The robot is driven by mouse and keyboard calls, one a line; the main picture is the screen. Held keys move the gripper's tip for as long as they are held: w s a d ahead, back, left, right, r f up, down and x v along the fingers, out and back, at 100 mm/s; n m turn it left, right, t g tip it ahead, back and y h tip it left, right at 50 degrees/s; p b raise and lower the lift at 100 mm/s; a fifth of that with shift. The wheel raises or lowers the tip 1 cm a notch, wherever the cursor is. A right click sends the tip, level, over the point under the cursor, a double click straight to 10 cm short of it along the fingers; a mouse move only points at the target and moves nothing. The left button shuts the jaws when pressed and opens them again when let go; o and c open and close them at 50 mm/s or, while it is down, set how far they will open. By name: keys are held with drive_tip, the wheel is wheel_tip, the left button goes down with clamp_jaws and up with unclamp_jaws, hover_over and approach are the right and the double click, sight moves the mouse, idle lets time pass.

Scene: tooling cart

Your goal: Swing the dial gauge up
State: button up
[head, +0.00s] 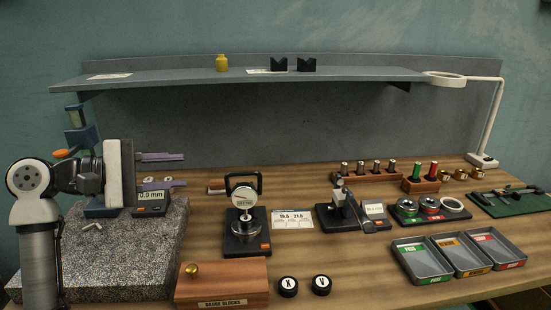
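The dial gauge (244,197) has a round white face and a black loop handle above it. It stands over a black base (246,245) with an orange label, near the middle of the bench. A round silver piece sits just below the dial. My gripper (180,170) is at the left, above the granite block and pointing right. Its two purple fingers are apart with nothing seen held between them. It is to the left of the dial gauge and clear of it.
A granite block (135,255) with a digital gauge (151,202) lies under my arm. A wooden gauge-block box (222,285) and two black knobs stand in front. A small stand (345,210) is right of the dial gauge. A shelf (250,77) hangs above; trays (423,262) are at right.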

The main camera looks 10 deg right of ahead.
sight(235, 174)
drive_tip(key=shift+y, duration=0.3)
drive_tip(key=p+x, duration=0.1)
drive_tip(key=x, duration=0.4)
drive_tip(key=f+p+x, duration=0.1)
drive_tip(key=p+x, duration=0.1)
drive_tip(key=x, duration=0.2)
drive_tip(key=p+x, duration=0.1)
drive_tip(key=x, duration=0.4)
drive_tip(key=shift+w+f, duration=0.25)
drive_tip(key=shift+w, duration=0.1)
